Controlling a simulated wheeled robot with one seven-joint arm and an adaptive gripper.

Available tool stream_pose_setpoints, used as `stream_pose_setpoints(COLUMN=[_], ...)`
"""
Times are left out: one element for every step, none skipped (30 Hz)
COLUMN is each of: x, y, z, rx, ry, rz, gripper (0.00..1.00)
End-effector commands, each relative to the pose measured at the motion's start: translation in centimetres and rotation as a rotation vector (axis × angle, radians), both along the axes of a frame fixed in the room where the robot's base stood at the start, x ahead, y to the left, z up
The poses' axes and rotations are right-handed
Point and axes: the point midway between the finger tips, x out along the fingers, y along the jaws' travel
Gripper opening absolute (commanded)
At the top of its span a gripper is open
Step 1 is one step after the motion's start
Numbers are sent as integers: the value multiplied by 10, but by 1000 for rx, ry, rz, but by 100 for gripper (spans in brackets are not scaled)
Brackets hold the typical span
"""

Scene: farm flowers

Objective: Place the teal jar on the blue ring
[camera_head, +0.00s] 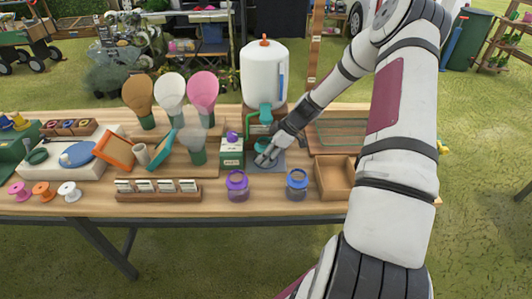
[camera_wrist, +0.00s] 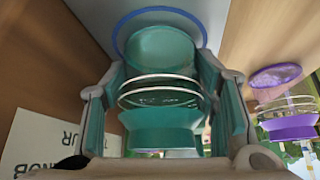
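The teal jar (camera_wrist: 160,52), with a teal lid and clear walls, is between the two fingers of my gripper (camera_wrist: 163,70) in the wrist view. The fingers close in on both its sides. The blue ring (camera_wrist: 120,24) shows around the jar's far end on a grey surface. Whether the jar touches that surface is not clear. In the head view my gripper (camera_head: 266,158) is low over the grey mat (camera_head: 268,167), with the teal jar (camera_head: 261,147) partly hidden by it.
A purple-lidded jar (camera_head: 237,184) and a blue-lidded jar (camera_head: 297,183) stand in front of the mat. A green and white box (camera_head: 231,153) is close on the left. A white dispenser (camera_head: 264,75) stands behind. An open wooden tray (camera_head: 335,178) is on the right.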

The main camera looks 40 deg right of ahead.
Motion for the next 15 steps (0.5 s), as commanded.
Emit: stream_pose_setpoints(x=[0, 0, 0, 0, 0, 0, 0, 0, 0, 0, -1, -1, -2, -3, -4], y=[0, 0, 0, 0, 0, 0, 0, 0, 0, 0, -1, -1, -2, -4, -6], z=[-1, -1, -1, -1, -1, -1, -1, -1, 0, 0, 0, 2, 4, 6, 10], rx=[-1, -1, -1, -1, -1, -1, -1, -1, -1, -1, -1, -1, -1, -2, -2], ry=[1, 1, 1, 1, 1, 1, 1, 1, 0, 0, 0, -1, -1, -2, -2], rz=[0, 0, 0, 0, 0, 0, 0, 0, -1, -1, -1, -1, -1, -2, -2], gripper=[63, 63, 63, 63, 63, 63, 63, 63, 63, 63, 63, 63, 63, 63, 63])
